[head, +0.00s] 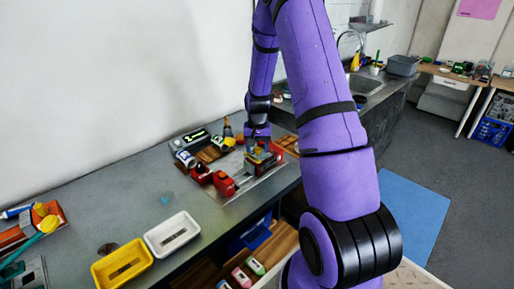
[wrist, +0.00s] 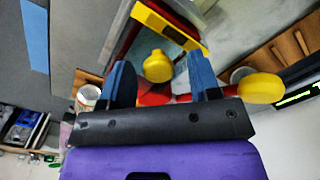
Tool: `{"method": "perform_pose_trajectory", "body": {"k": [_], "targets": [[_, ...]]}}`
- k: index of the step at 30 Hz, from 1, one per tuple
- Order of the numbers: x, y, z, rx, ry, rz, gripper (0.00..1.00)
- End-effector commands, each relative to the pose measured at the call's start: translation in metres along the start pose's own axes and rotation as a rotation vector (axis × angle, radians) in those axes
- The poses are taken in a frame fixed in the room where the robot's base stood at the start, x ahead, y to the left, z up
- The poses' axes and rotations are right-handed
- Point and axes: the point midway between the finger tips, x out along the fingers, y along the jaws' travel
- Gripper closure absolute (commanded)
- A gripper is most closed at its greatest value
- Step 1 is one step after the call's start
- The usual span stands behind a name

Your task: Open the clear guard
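My gripper (wrist: 162,80) is open in the wrist view, its two blue fingertips well apart. A round yellow knob (wrist: 158,66) shows between the fingertips, with a gap on each side. Beyond it is a yellow-edged frame (wrist: 170,27) around a pale see-through panel, which looks like the clear guard; whether it is latched I cannot tell. In the head view my gripper (head: 257,133) points down over a red and yellow device (head: 263,158) on the counter. My gripper partly hides that device, and the guard is too small to make out there.
A red machine part (head: 223,183) lies left of the device. A white tray (head: 172,234) and a yellow tray (head: 122,264) stand at the counter's front. A second yellow knob (wrist: 262,87) is right of my fingers in the wrist view. The counter's middle left is mostly clear.

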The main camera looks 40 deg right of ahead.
Motion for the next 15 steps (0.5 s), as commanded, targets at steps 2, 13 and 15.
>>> {"method": "perform_pose_trajectory", "body": {"k": [2, 13, 15], "targets": [[0.0, 0.0, 0.0, 0.0, -0.001, 0.0, 0.43], [-0.031, 0.0, 0.0, 0.0, 0.003, -0.001, 0.43], [-0.045, 0.0, -0.001, 0.0, 0.004, -0.001, 0.43]]}}
